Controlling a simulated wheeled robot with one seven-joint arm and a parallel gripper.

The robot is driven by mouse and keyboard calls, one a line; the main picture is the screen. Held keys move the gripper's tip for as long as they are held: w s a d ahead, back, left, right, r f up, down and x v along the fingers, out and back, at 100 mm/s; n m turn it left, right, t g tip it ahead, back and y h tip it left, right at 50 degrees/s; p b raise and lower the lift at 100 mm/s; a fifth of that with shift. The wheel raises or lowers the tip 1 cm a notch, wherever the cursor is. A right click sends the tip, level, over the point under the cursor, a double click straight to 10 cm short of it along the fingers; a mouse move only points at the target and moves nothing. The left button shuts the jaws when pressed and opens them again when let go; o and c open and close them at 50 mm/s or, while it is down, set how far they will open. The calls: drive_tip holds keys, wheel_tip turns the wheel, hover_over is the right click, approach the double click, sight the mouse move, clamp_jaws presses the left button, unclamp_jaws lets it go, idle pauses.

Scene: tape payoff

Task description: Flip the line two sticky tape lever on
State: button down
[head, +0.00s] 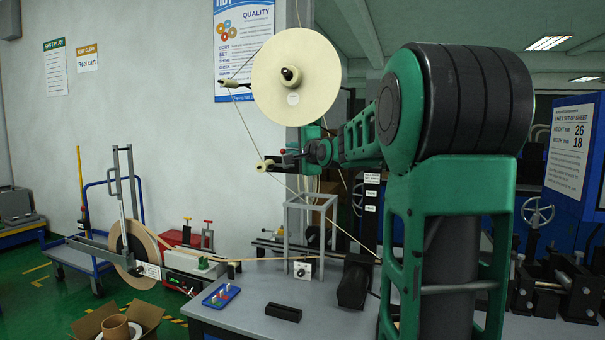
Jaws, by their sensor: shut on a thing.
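My gripper (291,158) is at the end of my green and black arm, below the large cream tape reel (270,90). It points left and is small and dark in the head view. A small red knob (283,152) shows right at its fingertips, apparently the end of a lever. The jaws appear closed at this knob, but the lever's shaft and exact tilt are hidden. Tape runs from the reel past a small roller (265,165) just left of and below the gripper. No line-two label is readable here.
A large brown roll (135,250) stands at left. Tape strands cross near my arm.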

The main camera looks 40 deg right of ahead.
drive_tip(key=s+a+r, duration=0.1)
drive_tip(key=s+r, duration=0.2)
drive_tip(key=s, duration=0.9)
drive_tip(key=shift+s, duration=0.25)
drive_tip(key=shift+r, duration=0.1)
